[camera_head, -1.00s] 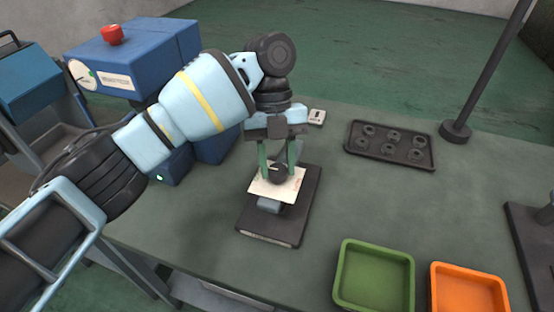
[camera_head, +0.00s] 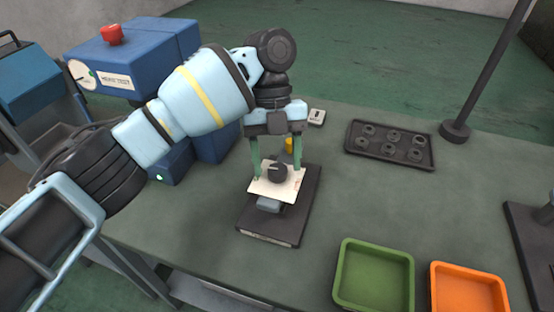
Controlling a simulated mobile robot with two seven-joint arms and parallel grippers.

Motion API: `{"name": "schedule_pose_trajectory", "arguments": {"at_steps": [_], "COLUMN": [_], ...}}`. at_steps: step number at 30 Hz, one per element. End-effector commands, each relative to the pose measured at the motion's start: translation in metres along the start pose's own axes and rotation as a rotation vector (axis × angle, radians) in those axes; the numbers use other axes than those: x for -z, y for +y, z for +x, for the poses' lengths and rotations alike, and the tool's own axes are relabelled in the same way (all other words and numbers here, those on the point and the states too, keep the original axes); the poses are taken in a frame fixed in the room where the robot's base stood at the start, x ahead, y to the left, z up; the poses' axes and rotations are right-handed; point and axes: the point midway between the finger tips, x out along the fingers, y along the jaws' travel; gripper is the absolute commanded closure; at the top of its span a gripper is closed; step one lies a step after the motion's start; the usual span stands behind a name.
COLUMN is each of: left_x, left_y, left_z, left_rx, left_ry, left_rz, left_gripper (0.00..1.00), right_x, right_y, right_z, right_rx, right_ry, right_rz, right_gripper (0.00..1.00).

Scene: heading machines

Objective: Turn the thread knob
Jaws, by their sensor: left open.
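The thread knob (camera_head: 277,172) is a small dark round knob on a white plate (camera_head: 287,190). The plate sits on a dark block-like base (camera_head: 268,226) on the table. My left gripper (camera_head: 277,174) points down over the plate, its two green fingers spread apart with one on each side of the knob. The fingers look clear of the knob; their exact height above the plate is hard to tell. A small yellow part (camera_head: 289,145) shows between the fingers, behind the knob. My right gripper does not show.
A dark tray (camera_head: 352,148) with several ring-shaped parts lies at the back right. A green bin (camera_head: 375,240) and an orange bin (camera_head: 468,268) stand at the front right. A blue machine (camera_head: 150,50) with a red button stands left. A dark pole (camera_head: 480,80) rises at the right.

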Motion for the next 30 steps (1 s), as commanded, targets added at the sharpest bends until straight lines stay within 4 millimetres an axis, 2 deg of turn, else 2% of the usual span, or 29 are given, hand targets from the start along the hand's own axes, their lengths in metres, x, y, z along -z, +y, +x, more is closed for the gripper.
{"name": "schedule_pose_trajectory", "arguments": {"at_steps": [6, 13, 18, 30], "left_x": [0.001, 0.001, 0.001, 0.001], "left_y": [-0.001, 0.0, 0.0, 0.0], "left_z": [-0.037, -0.063, -0.071, -0.071], "left_rx": [0.0, -0.001, 0.0, 0.0], "left_ry": [-0.007, -0.004, -0.003, -0.002], "left_rz": [-0.002, -0.001, 0.001, 0.001], "left_gripper": [0.43, 0.43, 0.43, 0.43], "right_x": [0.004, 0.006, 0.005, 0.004], "right_y": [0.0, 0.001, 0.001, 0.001], "right_z": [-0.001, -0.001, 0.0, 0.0], "right_rx": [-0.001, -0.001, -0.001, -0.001], "right_ry": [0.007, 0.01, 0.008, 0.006], "right_rz": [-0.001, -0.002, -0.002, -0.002], "right_gripper": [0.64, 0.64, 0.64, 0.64]}}
